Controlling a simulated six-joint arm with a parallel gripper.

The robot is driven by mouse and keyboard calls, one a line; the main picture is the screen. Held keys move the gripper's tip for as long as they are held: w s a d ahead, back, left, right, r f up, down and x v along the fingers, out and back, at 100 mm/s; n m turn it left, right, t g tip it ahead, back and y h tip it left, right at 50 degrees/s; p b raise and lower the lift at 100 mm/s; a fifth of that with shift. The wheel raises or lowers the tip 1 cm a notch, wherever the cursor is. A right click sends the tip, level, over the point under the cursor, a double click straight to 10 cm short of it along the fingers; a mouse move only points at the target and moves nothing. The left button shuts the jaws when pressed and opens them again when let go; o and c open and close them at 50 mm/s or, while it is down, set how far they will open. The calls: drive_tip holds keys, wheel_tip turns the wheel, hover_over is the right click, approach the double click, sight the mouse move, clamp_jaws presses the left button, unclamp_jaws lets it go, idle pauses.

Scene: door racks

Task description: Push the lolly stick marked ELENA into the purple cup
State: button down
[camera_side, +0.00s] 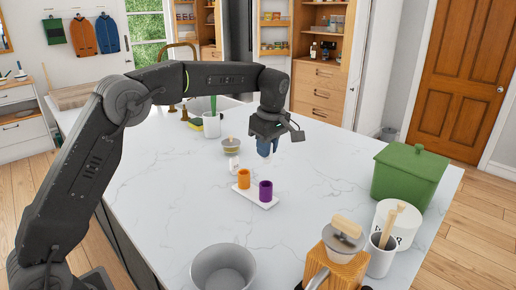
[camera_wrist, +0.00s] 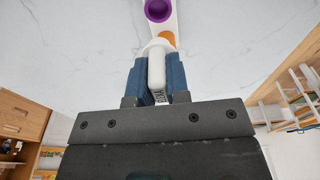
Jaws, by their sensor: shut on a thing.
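My gripper (camera_side: 265,150) has blue fingers and is above the counter, behind and slightly right of the cups in the side view. In the wrist view, my gripper (camera_wrist: 159,72) is shut on a white stick (camera_wrist: 158,85). Dark lettering shows on the stick near the gripper body, too small to read surely as ELENA. The purple cup (camera_side: 265,191) stands upright on a small white tray (camera_side: 257,203), and its open top also shows in the wrist view (camera_wrist: 158,9). The stick is apart from the purple cup.
An orange cup (camera_side: 243,179) stands on the tray beside the purple one. A small white container (camera_side: 234,163) is behind it. A lidded jar (camera_side: 231,145), white pot (camera_side: 212,126), green bin (camera_side: 408,176) and grey bowl (camera_side: 223,268) stand around. The counter right of the tray is clear.

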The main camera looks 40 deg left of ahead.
drive_tip(key=shift+f, duration=2.9)
drive_tip(key=shift+f, duration=1.25)
drive_tip(key=c, duration=1)
unclamp_jaws()
drive_tip(key=r, duration=0.4)
drive_tip(key=d+r, duration=0.1)
drive_tip(key=r, duration=0.7)
drive_tip(key=shift+d+r, duration=0.15)
drive_tip(key=shift+d, duration=0.05)
drive_tip(key=shift+d+r, duration=0.1)
drive_tip(key=shift+r, duration=0.6)
